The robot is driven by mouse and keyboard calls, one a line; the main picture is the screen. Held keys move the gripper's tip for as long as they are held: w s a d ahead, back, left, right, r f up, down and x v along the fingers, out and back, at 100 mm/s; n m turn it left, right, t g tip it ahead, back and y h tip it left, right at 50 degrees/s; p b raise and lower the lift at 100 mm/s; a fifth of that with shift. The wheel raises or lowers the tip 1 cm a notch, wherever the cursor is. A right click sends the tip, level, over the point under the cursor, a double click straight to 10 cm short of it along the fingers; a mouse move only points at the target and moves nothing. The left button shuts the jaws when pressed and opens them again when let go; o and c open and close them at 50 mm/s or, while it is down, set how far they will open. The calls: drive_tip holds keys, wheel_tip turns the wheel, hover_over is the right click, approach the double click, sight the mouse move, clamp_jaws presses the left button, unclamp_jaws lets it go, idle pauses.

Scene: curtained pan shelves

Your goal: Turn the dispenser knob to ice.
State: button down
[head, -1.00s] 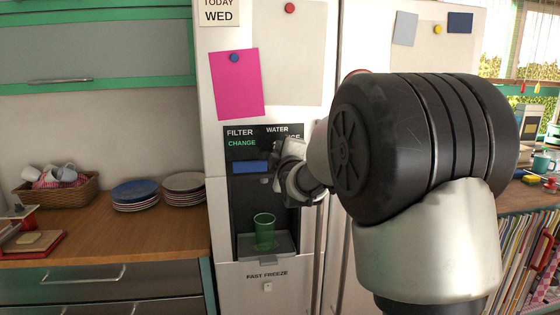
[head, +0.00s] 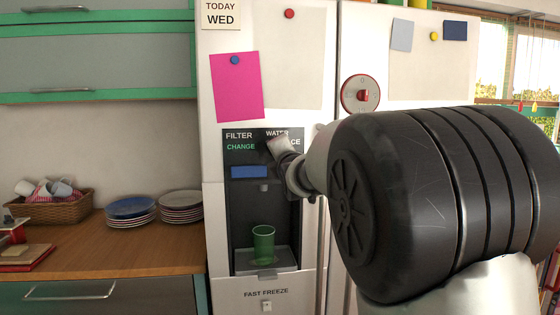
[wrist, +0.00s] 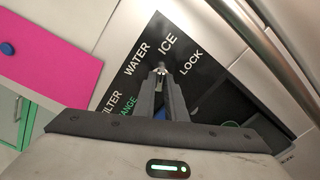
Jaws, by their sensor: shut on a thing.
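The dark dispenser panel (head: 240,205) is set into the white fridge door. Only a small pale tip of the knob shows between the fingers. My gripper (wrist: 162,76) is shut on the knob, its fingers reaching to the panel. In the head view my gripper (head: 280,148) covers the knob and part of the word WATER. Which label the knob points to cannot be told.
A green cup (head: 263,243) stands in the dispenser recess, below my gripper. A long metal fridge handle (wrist: 262,45) runs close to the right in the wrist view. Plates (head: 130,210) and a basket (head: 58,210) are on the counter at left.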

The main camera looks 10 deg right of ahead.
drive_tip(key=shift+r, duration=0.1)
idle(0.3)
drive_tip(key=c, duration=1.8)
unclamp_jaws()
drive_tip(key=s, duration=1.7)
drive_tip(key=shift+s+p, duration=0.25)
drive_tip(key=shift+p, duration=0.1)
